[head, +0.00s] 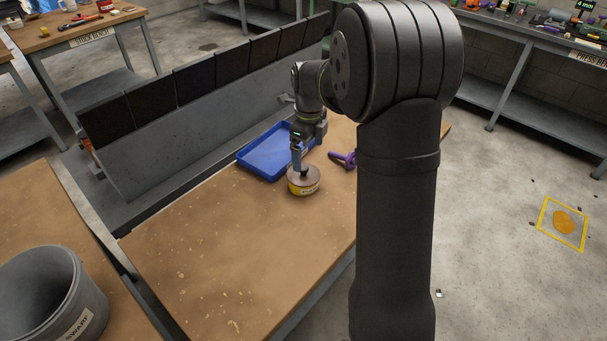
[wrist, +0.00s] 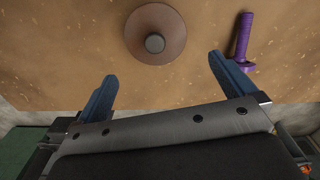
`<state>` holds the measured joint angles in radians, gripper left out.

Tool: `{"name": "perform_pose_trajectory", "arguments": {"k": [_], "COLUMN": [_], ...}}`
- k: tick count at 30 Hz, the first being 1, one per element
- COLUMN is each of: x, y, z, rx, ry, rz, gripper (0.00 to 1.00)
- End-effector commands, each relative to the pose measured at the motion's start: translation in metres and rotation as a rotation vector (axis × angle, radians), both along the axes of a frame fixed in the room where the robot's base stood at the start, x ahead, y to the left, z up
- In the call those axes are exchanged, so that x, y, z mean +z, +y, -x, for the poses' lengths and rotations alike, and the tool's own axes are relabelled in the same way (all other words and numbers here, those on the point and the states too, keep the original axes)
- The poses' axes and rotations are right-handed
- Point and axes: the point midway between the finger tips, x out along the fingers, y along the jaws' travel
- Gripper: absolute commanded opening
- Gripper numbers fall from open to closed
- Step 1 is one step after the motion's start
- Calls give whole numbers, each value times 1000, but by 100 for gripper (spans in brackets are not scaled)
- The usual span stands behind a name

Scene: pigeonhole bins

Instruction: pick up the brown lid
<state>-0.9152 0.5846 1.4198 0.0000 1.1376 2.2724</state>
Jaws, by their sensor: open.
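The brown lid (head: 303,174) sits on a round tin (head: 303,188) with a yellow label, on the wooden bench. In the wrist view the brown lid (wrist: 171,38) is a round disc with a grey knob (wrist: 155,43) at its middle; the tin is hidden beneath it. My gripper (wrist: 161,75) has its two blue fingers spread wide, with nothing between them. The lid lies ahead of the fingertips in that view, near the top edge. In the head view my gripper (head: 298,166) is just above the lid; whether it touches cannot be told.
A blue tray (head: 247,158) lies behind the tin. A row of dark bins (head: 195,88) stands behind. The bench front (head: 215,265) is clear.

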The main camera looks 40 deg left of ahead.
Motion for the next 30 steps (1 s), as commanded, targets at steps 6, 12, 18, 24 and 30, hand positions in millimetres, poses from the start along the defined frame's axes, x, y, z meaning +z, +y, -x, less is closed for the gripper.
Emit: {"name": "perform_pose_trajectory", "arguments": {"k": [6,12,18,24,30], "x": [-22,-42,-69,-75,-75], "y": [0,7,11,11,11], "z": [0,5,7,7,6], "rx": [1,3,1,1,1], "ry": [0,2,1,0,0], "rz": [0,1,0,-1,-1], "gripper": [100,100,100,100,84]}}
